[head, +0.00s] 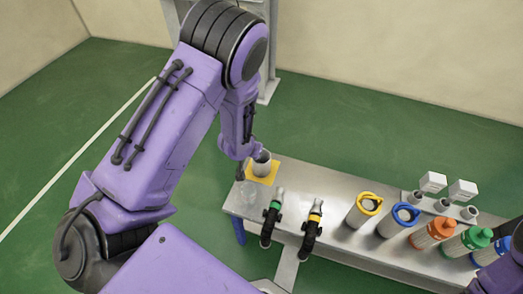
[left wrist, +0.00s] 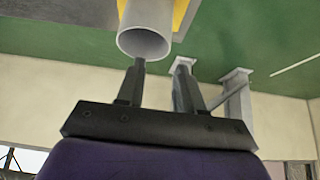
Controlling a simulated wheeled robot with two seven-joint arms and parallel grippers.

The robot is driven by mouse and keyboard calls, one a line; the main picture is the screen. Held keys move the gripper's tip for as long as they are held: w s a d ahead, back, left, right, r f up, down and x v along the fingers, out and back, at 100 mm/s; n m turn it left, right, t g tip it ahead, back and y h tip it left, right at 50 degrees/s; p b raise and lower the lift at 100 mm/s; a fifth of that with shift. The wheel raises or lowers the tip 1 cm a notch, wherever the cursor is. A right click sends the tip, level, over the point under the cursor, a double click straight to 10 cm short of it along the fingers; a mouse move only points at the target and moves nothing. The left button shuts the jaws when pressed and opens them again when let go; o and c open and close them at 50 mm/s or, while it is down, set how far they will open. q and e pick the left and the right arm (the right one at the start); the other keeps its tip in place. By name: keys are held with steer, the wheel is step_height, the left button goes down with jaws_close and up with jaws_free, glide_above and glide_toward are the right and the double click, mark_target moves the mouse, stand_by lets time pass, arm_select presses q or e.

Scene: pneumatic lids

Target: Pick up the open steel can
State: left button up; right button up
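The open steel can (head: 262,165) stands upright on a yellow square (head: 257,179) at the left end of the steel bench. In the left wrist view, the can (left wrist: 146,24) shows its dark open mouth beyond the fingers, and the yellow square (left wrist: 183,13) is beside it. My left gripper (left wrist: 161,66) is open, its two dark fingers apart with nothing visible between them. One fingertip overlaps the can's rim in the picture; I cannot tell whether it touches. In the head view my left gripper (head: 241,170) is just left of the can, partly hidden by its wrist. My right gripper is out of view.
The steel bench (head: 330,225) holds a green-collared black tool (head: 271,215), a yellow-collared one (head: 311,230), and canisters with yellow (head: 362,209), blue (head: 398,219), orange (head: 432,233) and green (head: 467,241) tops. A rack (head: 463,215) with white blocks stands behind.

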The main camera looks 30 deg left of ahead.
mark_target(261, 164)
arm_select(q)
steer(key=x, duration=0.3)
steer(key=s+x, duration=0.1)
steer(key=x, duration=0.1)
steer(key=shift+w+a+f, duration=0.15)
steer(key=shift+a+f, duration=0.1)
steer(key=shift+f, duration=0.2)
steer(key=shift+r, duration=0.1)
jaws_close()
stand_by(0.8)
